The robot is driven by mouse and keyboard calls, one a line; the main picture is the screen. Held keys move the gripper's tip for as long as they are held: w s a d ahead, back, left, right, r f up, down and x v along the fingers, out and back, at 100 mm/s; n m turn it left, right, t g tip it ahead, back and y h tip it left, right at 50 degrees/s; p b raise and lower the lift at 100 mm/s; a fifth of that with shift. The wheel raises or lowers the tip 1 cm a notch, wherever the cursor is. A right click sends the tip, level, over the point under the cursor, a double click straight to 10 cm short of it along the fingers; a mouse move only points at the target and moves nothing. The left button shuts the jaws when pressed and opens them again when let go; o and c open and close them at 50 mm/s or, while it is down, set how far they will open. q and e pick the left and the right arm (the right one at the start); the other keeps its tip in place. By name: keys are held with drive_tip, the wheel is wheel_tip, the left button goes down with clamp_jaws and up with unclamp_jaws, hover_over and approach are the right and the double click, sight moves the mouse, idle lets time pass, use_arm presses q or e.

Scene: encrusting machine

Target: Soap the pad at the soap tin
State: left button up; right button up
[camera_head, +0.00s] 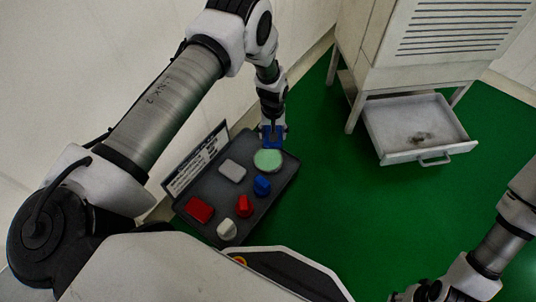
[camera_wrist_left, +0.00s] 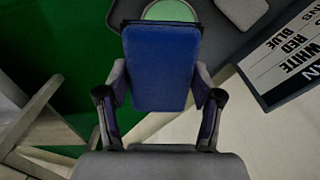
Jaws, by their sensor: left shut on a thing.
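My left gripper (camera_head: 272,122) is shut on a blue pad (camera_head: 271,136), at the far end of the grey tray. The pad fills the middle of the left wrist view (camera_wrist_left: 160,65), between the two fingers. The soap tin (camera_head: 267,160), round with pale green soap, sits in the tray just in front of the pad. In the left wrist view the soap tin (camera_wrist_left: 172,11) is partly hidden behind the pad's far edge. I cannot tell whether pad and soap touch. My right gripper (camera_head: 425,291) is at the bottom edge, partly cut off; its jaws are unclear.
The tray (camera_head: 285,177) also holds a white pad (camera_head: 232,170), a red pad (camera_head: 199,208) and small blue, red and white pieces. A lettered sign (camera_head: 197,160) stands along its left side. A white cabinet with an open drawer (camera_head: 415,128) stands at right; green floor between is clear.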

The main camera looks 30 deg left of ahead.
use_arm(q)
drive_tip(key=b, duration=0.3)
hover_over(268, 158)
drive_tip(key=shift+n, duration=0.4)
wheel_tip(268, 158, down, 9)
drive_tip(key=shift+r, duration=0.15)
wheel_tip(268, 158, down, 6)
drive_tip(key=b, duration=0.4)
drive_tip(key=shift+r+b, duration=0.25)
drive_tip(key=shift+b, duration=0.1)
use_arm(e)
wheel_tip(268, 158, down, 10)
drive_tip(key=shift+w, duration=0.15)
use_arm(q)
drive_tip(key=shift+f+b, duration=0.4)
drive_tip(key=shift+f, duration=0.15)
use_arm(e)
drive_tip(key=shift+f, duration=0.45)
use_arm(q)
wheel_tip(268, 158, up, 7)
drive_tip(key=p, duration=0.5)
drive_tip(key=shift+p, duration=0.35)
use_arm(e)
wheel_tip(268, 158, up, 6)
drive_tip(key=shift+f, duration=0.1)
